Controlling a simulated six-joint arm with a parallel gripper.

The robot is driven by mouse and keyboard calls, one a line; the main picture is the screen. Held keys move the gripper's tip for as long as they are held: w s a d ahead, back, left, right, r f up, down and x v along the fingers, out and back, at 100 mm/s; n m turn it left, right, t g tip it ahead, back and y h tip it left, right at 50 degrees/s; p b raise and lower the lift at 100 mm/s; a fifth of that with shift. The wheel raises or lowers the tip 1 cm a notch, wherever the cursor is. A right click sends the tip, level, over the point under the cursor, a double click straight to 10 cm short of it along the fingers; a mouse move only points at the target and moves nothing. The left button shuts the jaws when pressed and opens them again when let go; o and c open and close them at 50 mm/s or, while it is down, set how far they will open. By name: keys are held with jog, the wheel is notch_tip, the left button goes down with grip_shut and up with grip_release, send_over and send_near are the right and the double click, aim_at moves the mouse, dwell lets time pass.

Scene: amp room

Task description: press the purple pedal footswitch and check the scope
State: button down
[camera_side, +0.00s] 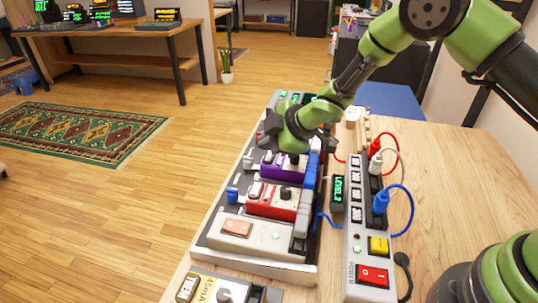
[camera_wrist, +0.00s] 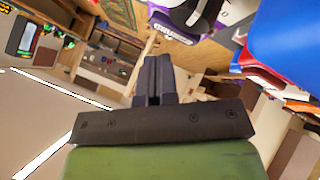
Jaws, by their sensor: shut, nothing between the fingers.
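The purple pedal (camera_side: 296,173) sits in the pedalboard (camera_side: 256,262), behind a red pedal, with a dark knob and a light footswitch on top. In the wrist view, a purple pedal edge (camera_wrist: 176,34) with white lettering shows just beyond the fingers. My gripper (camera_side: 266,132) is above the far part of the board, just behind the purple pedal in the side view, and hides what is under it. In the wrist view its dark fingers (camera_wrist: 158,70) are together and empty. Contact with a footswitch cannot be made out. I cannot tell which screen is the scope.
A red pedal (camera_side: 274,203) and a white pedal (camera_side: 240,234) are in front of the purple one. A small green-lit display (camera_side: 338,190) and a power strip (camera_side: 357,235) with several plugs and cables stand on the right. Several lit screens are on a far bench (camera_side: 125,27).

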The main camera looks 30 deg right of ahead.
aim_at(269, 157)
jog(key=shift+f, duration=0.15)
jog(key=shift+f, duration=0.3)
jog(key=shift+f, duration=0.45)
dwell(0.8)
dwell(0.3)
jog(key=shift+r, duration=0.85)
jog(key=shift+r, duration=2.55)
